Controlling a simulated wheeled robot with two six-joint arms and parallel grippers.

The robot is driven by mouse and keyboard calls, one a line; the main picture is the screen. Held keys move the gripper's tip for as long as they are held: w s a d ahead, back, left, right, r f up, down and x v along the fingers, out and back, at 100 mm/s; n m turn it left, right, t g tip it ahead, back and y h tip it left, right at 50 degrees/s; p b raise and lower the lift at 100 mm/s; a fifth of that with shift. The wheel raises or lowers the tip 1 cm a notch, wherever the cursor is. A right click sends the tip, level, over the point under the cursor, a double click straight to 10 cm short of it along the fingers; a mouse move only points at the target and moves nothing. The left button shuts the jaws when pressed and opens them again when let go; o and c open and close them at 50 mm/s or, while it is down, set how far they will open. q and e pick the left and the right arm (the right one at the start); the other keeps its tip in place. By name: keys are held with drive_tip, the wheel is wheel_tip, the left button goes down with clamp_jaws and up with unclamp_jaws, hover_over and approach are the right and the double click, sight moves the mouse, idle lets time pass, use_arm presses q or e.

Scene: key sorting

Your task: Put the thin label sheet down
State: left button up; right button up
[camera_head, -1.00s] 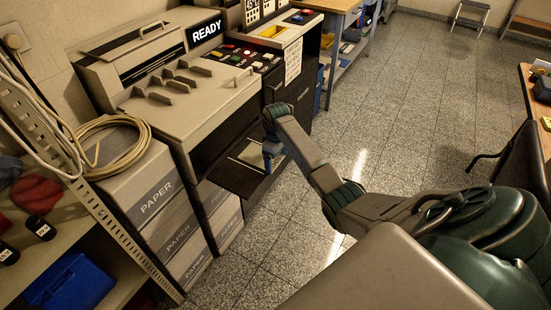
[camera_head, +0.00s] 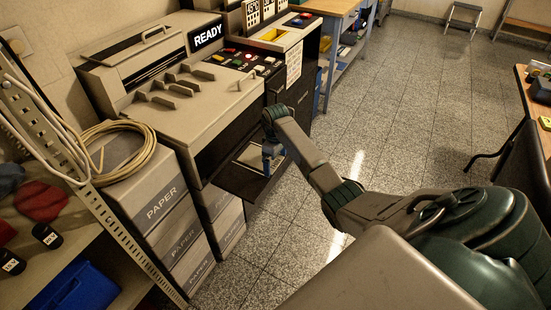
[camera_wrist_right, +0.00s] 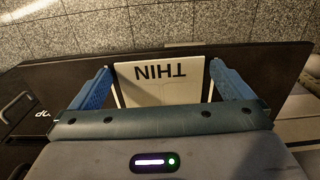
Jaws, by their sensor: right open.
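The thin label sheet (camera_wrist_right: 162,88) is white with "THIN" printed on it, upside down in the right wrist view. It lies on a dark open tray (camera_head: 238,180) at the front of the machine, and it shows pale there in the head view (camera_head: 251,156). My right gripper (camera_head: 271,157) is over the tray with its blue fingers apart. In the right wrist view the fingers (camera_wrist_right: 160,72) stand on either side of the sheet. Whether a fingertip touches the sheet or tray, I cannot tell. My left gripper is not in view.
The machine (camera_head: 190,110) with a "READY" sign (camera_head: 208,34) stands behind the tray. Stacked paper boxes (camera_head: 165,205) and a shelf with a blue bin (camera_head: 75,288) are at the left. A table (camera_head: 540,95) is at the right. The tiled floor between is open.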

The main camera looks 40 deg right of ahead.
wheel_tip(320, 180, up, 11)
idle(0.4)
drive_tip(key=shift+f, duration=0.15)
idle(0.5)
idle(0.8)
idle(0.5)
